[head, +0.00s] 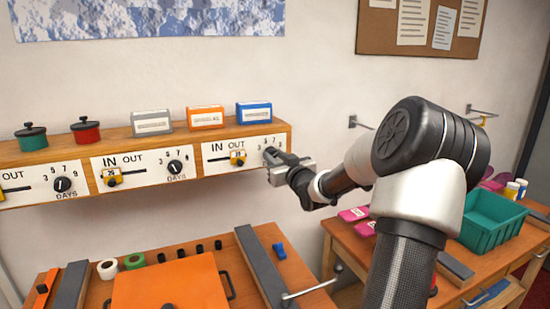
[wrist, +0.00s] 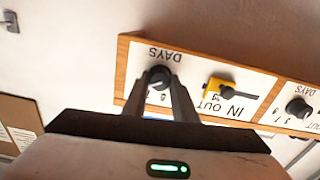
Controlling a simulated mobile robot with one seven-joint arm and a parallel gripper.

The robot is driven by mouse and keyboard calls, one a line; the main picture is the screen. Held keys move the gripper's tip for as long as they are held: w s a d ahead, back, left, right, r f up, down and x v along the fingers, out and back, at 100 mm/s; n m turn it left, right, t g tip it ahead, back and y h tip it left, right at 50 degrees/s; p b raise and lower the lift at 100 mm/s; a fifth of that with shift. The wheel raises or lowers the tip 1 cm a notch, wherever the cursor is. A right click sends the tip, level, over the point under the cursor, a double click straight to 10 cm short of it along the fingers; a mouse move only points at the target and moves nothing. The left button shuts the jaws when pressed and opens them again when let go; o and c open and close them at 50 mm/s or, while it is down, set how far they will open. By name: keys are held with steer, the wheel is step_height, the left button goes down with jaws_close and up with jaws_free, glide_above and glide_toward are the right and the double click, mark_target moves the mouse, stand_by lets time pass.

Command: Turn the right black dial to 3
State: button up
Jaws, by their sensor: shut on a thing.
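The right black dial (wrist: 159,74) is on the right-hand white panel (head: 220,165) of the wooden shelf front. The wrist view shows it upside down, beside the word DAYS. Which number the dial points to cannot be read. Printed numbers show just above the gripper in the head view.
The middle dial (head: 175,167) and left dial (head: 62,184) are on the panels to the left. A yellow IN/OUT slider (head: 238,157) is close left of my gripper. Boxes, including a blue one (head: 254,113), stand on the shelf. An orange board (head: 170,285) lies on the bench below.

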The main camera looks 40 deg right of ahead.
steer(key=shift+f+n+b, duration=0.15)
steer(key=shift+n+b, duration=0.15)
steer(key=shift+b, duration=0.6)
steer(key=n+b, duration=2.1)
steer(key=shift+n+b, duration=0.6)
steer(key=shift+n, duration=0.7)
steer(key=o, duration=1)
